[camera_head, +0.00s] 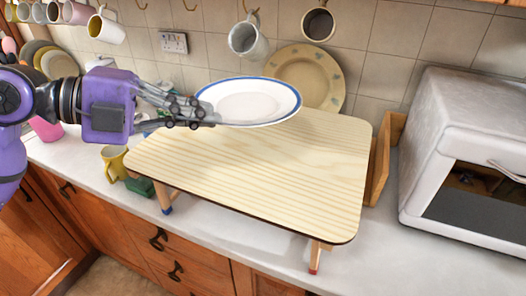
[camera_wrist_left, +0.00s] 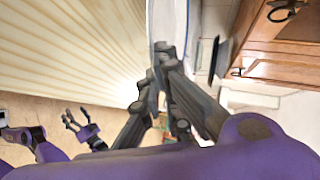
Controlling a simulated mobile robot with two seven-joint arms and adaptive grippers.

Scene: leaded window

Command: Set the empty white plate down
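The empty white plate (camera_head: 248,101) with a blue rim is held above the back part of a small wooden table (camera_head: 260,170). My left gripper (camera_head: 205,113) is shut on the plate's left rim. The plate looks roughly level in the head view, and its underside is not seen there. In the left wrist view the plate (camera_wrist_left: 166,20) shows nearly edge-on, with its rim between the fingers (camera_wrist_left: 158,82). My right gripper (camera_wrist_left: 78,124) shows small in the left wrist view, with its fingers spread and empty; it is outside the head view.
The tabletop is bare. A patterned beige plate (camera_head: 308,72) leans on the tiled wall behind. A white microwave-like box (camera_head: 470,150) stands on the right. A yellow mug (camera_head: 114,162) stands left of the table. Mugs hang above, including a grey one (camera_head: 247,40).

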